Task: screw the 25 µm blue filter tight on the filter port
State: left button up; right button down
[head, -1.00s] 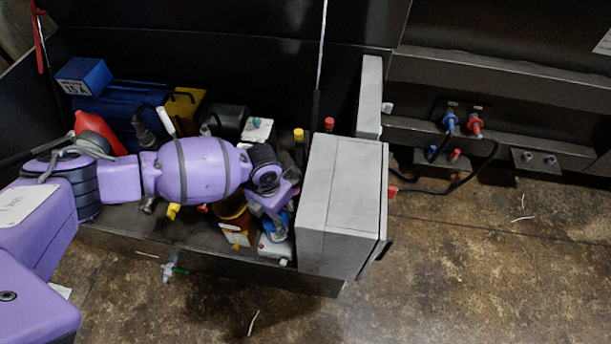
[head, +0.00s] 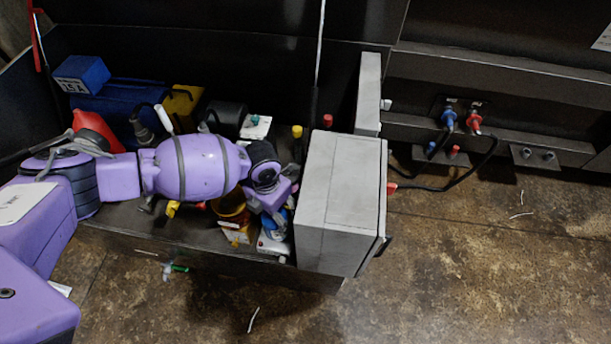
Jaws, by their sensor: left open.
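A small blue part (head: 278,221), which looks like the blue filter, sits low by the front edge of the dark bench, just left of the grey box. It is partly covered, and its 25 µm marking cannot be read. It appears above a white and grey block (head: 272,247). My left gripper (head: 275,214) comes down over the blue part with its jaws open around or close beside it; contact cannot be made out. The filter port is not clearly visible. My right gripper is not in view.
The grey box (head: 338,200) stands close right of my left gripper. An orange-brown container (head: 231,208) is close on its left. A blue box (head: 82,74), a red object (head: 97,129) and a black cylinder (head: 226,119) crowd the bench. Open floor (head: 480,260) lies right.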

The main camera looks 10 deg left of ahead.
pick_arm(q)
jog(key=n, duration=0.1)
jog(key=n+p, duration=0.1)
jog(key=n, duration=0.1)
jog(key=shift+s+r+n+p, duration=0.1)
jog(key=shift+r+n+p, duration=0.1)
jog(key=shift+n+p, duration=0.1)
jog(key=shift+s+f+n+p, duration=0.15)
jog(key=shift+n+p, duration=0.15)
jog(key=shift+n, duration=0.8)
jog(key=n+p, duration=0.1)
jog(key=n, duration=0.2)
jog(key=shift+n, duration=0.3)
jog(key=shift+n+p, duration=0.3)
jog(key=shift+n, duration=0.3)
jog(key=n+p, duration=0.1)
jog(key=n, duration=0.2)
jog(key=shift+n, duration=1)
jog(key=n+p, duration=0.1)
jog(key=n, duration=0.2)
jog(key=shift+d+n+p, duration=0.1)
jog(key=shift+n+p, duration=0.2)
jog(key=shift+n, duration=0.7)
jog(key=shift+f, duration=0.15)
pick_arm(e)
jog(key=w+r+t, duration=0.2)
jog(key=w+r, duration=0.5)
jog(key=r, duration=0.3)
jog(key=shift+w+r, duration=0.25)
